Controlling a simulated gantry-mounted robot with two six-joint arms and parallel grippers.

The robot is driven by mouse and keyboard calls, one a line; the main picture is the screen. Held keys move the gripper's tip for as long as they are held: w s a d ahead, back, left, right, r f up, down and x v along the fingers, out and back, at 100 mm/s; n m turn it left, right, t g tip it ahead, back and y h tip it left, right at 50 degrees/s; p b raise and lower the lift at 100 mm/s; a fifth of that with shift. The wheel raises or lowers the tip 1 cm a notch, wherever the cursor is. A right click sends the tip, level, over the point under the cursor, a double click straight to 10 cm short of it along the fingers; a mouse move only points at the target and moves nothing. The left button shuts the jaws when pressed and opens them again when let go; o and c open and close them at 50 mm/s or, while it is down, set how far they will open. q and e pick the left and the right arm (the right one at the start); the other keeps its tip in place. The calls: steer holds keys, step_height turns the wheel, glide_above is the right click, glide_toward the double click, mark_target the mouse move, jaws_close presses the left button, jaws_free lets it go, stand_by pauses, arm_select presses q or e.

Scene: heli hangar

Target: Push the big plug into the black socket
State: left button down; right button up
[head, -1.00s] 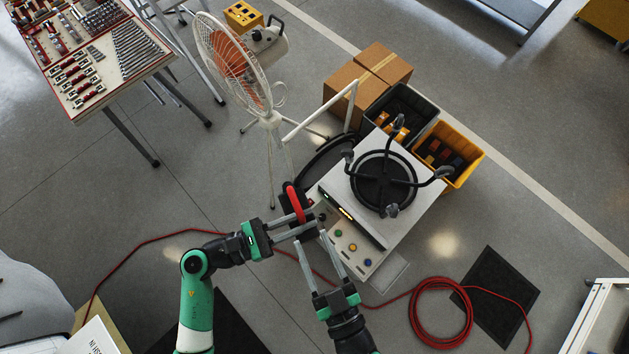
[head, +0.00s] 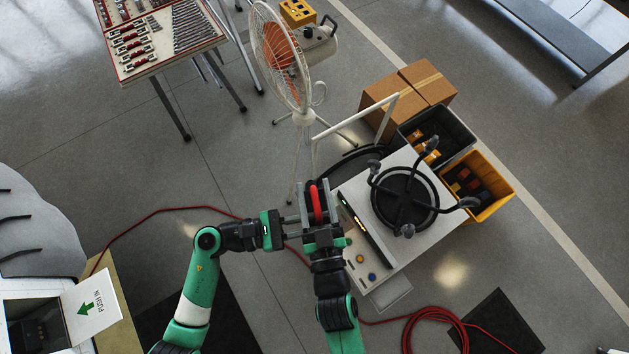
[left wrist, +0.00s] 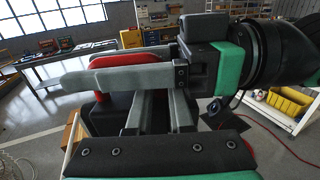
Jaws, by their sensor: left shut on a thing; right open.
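The big plug, a black body with a red handle (head: 316,203), stands beside the left edge of the white stove unit. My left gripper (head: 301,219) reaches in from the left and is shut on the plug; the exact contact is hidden. My right gripper (head: 318,204) comes from below, open, with one finger on each side of the plug. In the left wrist view, the right gripper's fingers (left wrist: 125,68) flank the red handle (left wrist: 117,61), above my left fingers (left wrist: 158,112). A dark opening (head: 36,328) at lower left, possibly the socket, sits beside a "PUSH IN" sign (head: 92,306).
The white stove unit (head: 356,206) with its black burner stands right of the grippers. A fan (head: 280,55), cardboard boxes (head: 381,90), a yellow bin (head: 500,197) and a tool table (head: 200,48) are behind. A red cable (head: 165,209) crosses the floor.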

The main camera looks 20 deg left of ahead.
jaws_close()
stand_by(1.4)
arm_select(q)
steer(key=c, duration=0.8)
jaws_free()
steer(key=shift+c, duration=0.2)
arm_select(e)
steer(key=shift+r, duration=0.1)
arm_select(q)
steer(key=shift+o, duration=0.5)
steer(key=shift+s, duration=0.1)
steer(key=v, duration=1.2)
